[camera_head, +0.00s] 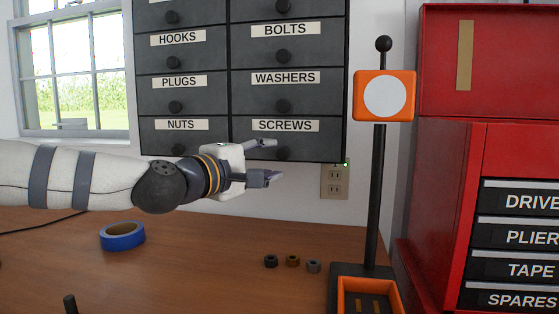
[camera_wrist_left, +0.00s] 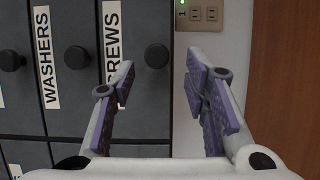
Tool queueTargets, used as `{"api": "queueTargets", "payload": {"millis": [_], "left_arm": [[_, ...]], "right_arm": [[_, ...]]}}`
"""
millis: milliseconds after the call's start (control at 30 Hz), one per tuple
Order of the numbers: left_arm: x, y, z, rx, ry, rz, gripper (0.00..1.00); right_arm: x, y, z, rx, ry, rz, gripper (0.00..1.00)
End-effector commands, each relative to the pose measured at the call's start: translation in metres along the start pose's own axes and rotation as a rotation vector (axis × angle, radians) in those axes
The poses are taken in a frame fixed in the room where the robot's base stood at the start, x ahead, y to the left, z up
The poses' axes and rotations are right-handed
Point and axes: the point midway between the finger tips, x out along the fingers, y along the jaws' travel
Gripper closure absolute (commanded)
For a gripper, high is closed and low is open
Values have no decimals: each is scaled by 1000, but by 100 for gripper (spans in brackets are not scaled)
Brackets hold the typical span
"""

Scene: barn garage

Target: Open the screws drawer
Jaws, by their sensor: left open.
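The screws drawer (camera_head: 327,143) is the bottom right drawer of a dark grey wall cabinet. It looks closed, with a white SCREWS label and a round black knob (camera_head: 283,154). My left gripper (camera_head: 271,160) is open and empty in front of this drawer, its fingers pointing right, partly covering the drawer near the knob. In the left wrist view the screws drawer's knob (camera_wrist_left: 157,56) shows just beyond the gap between my open fingers (camera_wrist_left: 162,85), nearer the left finger. The knob is not between the fingertips. My right gripper is in neither view.
Other drawers include washers (camera_head: 330,90) above and nuts (camera_head: 150,143) to the left. A wooden bench below holds blue tape (camera_head: 122,236), several nuts (camera_head: 292,261) and an orange-headed stand (camera_head: 384,96). A red tool chest (camera_head: 440,190) stands at the right. A wall outlet (camera_head: 334,182) is below the cabinet.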

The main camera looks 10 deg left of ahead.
Motion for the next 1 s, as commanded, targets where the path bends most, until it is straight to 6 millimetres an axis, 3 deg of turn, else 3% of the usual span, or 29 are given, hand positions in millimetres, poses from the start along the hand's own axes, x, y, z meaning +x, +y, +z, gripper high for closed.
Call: {"api": "queueTargets", "payload": {"millis": [100,200,500,700,1000], "left_arm": [[23,-3,0,1,0,-3,59],[33,0,0,1,0,1,59],[37,3,0,1,0,4,59],[37,3,0,1,0,4,100],[44,0,-3,0,1,0,100]], "right_arm": [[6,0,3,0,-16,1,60],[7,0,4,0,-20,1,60],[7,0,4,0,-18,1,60],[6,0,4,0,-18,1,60],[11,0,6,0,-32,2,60]]}}
